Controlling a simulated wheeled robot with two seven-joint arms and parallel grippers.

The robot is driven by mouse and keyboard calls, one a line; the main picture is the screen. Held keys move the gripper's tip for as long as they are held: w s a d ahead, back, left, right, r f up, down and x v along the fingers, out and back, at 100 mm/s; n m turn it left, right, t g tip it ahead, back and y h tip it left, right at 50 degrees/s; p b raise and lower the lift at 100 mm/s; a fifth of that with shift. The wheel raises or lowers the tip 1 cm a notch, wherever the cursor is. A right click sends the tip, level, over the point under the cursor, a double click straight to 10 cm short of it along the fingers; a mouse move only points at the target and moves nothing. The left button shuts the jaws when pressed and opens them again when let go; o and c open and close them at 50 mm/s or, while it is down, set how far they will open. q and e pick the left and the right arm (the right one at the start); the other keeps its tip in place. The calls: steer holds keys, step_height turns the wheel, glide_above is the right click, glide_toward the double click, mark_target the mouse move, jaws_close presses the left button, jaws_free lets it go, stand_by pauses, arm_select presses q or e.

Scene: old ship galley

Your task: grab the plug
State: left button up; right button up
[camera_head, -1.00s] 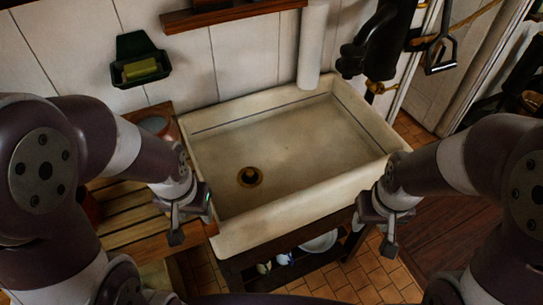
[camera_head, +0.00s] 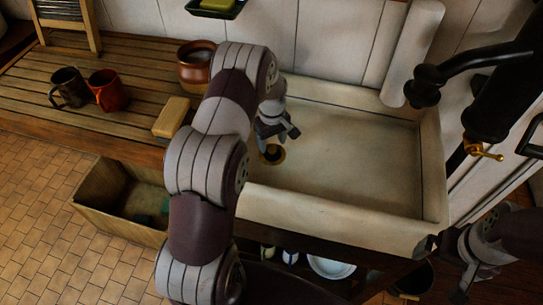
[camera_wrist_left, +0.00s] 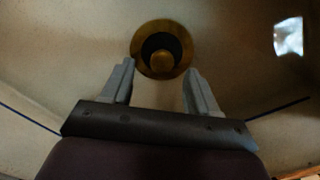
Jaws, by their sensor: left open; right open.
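The plug (camera_wrist_left: 161,62) is a small brassy knob in the dark centre of a round brass drain ring (camera_wrist_left: 138,68) on the sink floor. In the head view the drain (camera_head: 272,154) is partly hidden by my left gripper (camera_head: 279,143). My left gripper reaches down into the sink over the drain. In the left wrist view its two fingers (camera_wrist_left: 158,88) are apart and empty, with the plug beyond the tips and between them. My right gripper (camera_head: 464,290) is at the lower right, outside the sink, and only partly clear to see.
The cream sink (camera_head: 330,215) has raised walls around my left gripper; its floor to the right is clear. A black tap (camera_head: 470,75) overhangs on the right. On the left, the wooden counter (camera_head: 130,70) holds mugs (camera_head: 108,90), a brown pot (camera_head: 195,66) and a yellow block (camera_head: 171,117).

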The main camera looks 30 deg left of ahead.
mark_target(272, 151)
arm_select(q)
steer(key=f, duration=0.1)
steer(key=f+p, duration=0.1)
steer(key=f, duration=0.2)
steer(key=shift+s+d+f, duration=0.15)
steer(key=shift+s+d, duration=0.1)
steer(key=shift+d, duration=0.05)
steer(key=shift+f, duration=0.25)
steer(key=shift+a+f, duration=0.1)
steer(key=shift+a, duration=0.05)
jaws_close()
